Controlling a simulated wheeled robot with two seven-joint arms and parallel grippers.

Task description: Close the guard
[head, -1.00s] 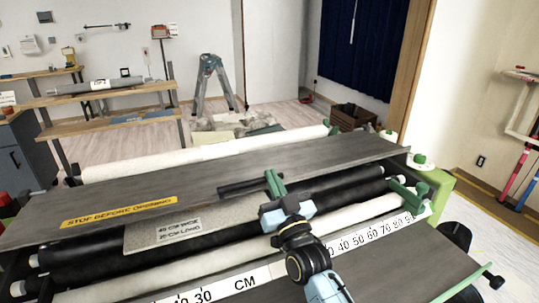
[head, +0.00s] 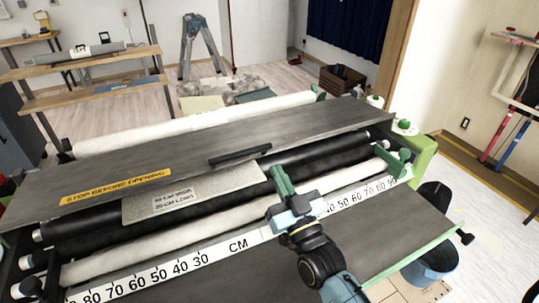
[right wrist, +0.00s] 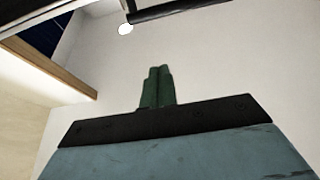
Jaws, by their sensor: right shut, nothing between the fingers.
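The guard is the long grey panel (head: 320,128) lying across the machine, with a yellow "STOP BEFORE OPENING" label (head: 115,187) at its left end. Its black bar handle (head: 240,156) sits near the middle of the front edge. The black and white rollers show uncovered in front of the panel. My right gripper (head: 281,176) is in front of the panel, to the right of and nearer than the handle, apart from it in the picture. Its green fingers are together and empty; they also show closed in the right wrist view (right wrist: 157,87). My left gripper is out of view.
A grey sample sheet (head: 225,186) with a printed label lies over the rollers. A white ruler strip (head: 215,257) runs along the front. Green end parts (head: 425,150) stand at the right end. A blue bucket (head: 437,258) stands on the floor at the right.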

